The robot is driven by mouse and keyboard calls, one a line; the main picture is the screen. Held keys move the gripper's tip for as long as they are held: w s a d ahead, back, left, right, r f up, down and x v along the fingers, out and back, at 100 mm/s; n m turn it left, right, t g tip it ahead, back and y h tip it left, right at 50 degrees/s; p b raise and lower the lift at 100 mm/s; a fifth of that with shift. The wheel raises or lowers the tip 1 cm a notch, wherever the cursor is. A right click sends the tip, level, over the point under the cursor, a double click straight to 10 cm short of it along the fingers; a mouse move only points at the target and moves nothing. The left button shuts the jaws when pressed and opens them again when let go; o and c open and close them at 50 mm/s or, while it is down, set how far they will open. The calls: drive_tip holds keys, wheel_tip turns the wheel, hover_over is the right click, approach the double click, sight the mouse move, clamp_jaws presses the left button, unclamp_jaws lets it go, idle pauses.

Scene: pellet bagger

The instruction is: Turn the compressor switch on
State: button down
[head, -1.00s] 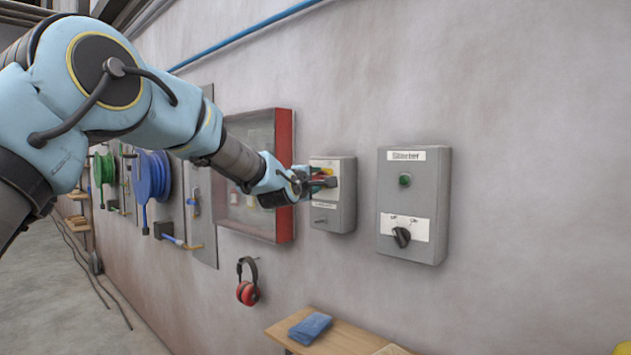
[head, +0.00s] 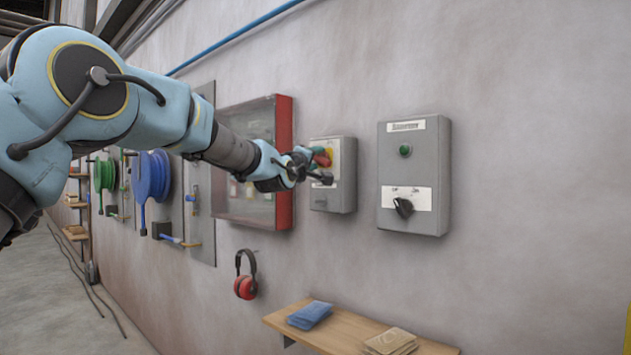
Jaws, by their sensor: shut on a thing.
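A second grey box (head: 436,160) is to the right, with a green lamp (head: 405,150) and a black rotary knob (head: 403,207) on a white plate. Its label is too blurred to read. My gripper is apart from this second box.
A red-framed glass cabinet (head: 284,165) is on the wall just left of my gripper. Red ear defenders (head: 246,288) hang below. A wooden shelf (head: 350,330) with a blue cloth (head: 310,315) is under the boxes. The wall at right is bare.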

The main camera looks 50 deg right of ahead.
drive_tip(key=m+b, duration=0.1)
drive_tip(key=m, duration=0.1)
drive_tip(key=m+g+h+b, duration=0.1)
drive_tip(key=m+b, duration=0.1)
drive_tip(key=m+g+h+b, duration=0.1)
drive_tip(key=m+b, duration=0.1)
drive_tip(key=shift+w+f+m, duration=0.15)
drive_tip(key=shift+f+m, duration=0.15)
drive_tip(key=shift+m, duration=0.1)
drive_tip(key=m+g, duration=0.1)
drive_tip(key=m, duration=0.2)
drive_tip(key=shift+r+m+h, duration=0.15)
drive_tip(key=shift+m+h, duration=0.25)
drive_tip(key=shift+w+m+g+h+p, duration=0.1)
drive_tip(key=shift+m+g+h+p, duration=0.2)
drive_tip(key=shift+m+g+p, duration=1.45)
drive_tip(key=m+g+b, duration=0.1)
drive_tip(key=m, duration=0.2)
drive_tip(key=shift+b, duration=0.3)
drive_tip(key=c, duration=0.7)
unclamp_jaws()
